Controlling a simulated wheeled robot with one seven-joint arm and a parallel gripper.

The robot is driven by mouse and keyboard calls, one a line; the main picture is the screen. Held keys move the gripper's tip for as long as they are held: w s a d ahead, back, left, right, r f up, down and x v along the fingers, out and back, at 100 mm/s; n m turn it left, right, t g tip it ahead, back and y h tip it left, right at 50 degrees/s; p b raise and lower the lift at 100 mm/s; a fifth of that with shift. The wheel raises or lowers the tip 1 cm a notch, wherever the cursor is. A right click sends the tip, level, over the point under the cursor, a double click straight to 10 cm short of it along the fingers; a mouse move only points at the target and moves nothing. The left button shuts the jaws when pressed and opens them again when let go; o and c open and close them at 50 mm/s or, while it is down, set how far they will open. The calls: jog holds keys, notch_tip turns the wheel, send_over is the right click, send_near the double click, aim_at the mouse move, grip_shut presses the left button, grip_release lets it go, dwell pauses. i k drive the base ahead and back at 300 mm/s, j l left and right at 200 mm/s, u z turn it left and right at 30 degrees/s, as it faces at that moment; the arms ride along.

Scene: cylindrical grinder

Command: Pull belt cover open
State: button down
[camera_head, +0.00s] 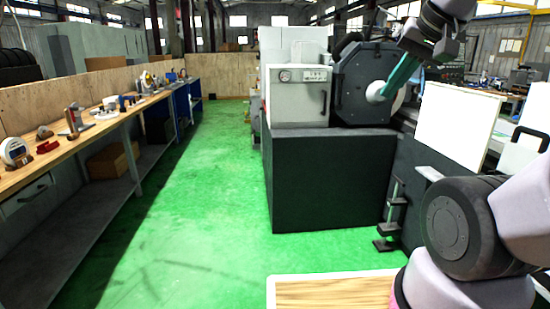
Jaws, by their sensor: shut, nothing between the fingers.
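My gripper (388,88) comes in from the top right on a dark grey wrist. Its long teal end looks shut, with nothing seen between the fingers, and slants down left. Its tip overlaps a pale round part in front of the dark octagonal housing (349,82) of the grinder; I cannot tell whether they touch. Left of this is a light grey box-like cover (297,98) with a round dial, a label and a black upright handle (325,102). It appears closed. I cannot tell for sure which of these panels is the belt cover.
The grinder's dark base (325,185) stands on the green floor (215,195). A white panel (455,125) stands to its right. A long workbench (85,145) with tools runs along the left. The floor between is clear. A wooden board (335,294) lies at the bottom.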

aim_at(290, 102)
jog(key=i+l, duration=0.25)
jog(key=i, duration=0.3)
jog(key=i+l+u, duration=0.1)
jog(key=i+l, duration=0.15)
jog(key=i, duration=0.25)
jog(key=i+l, duration=0.3)
jog(key=i, duration=0.25)
jog(key=i+j, duration=0.35)
jog(key=i, duration=0.15)
jog(key=i+j, duration=0.35)
jog(key=i, duration=0.15)
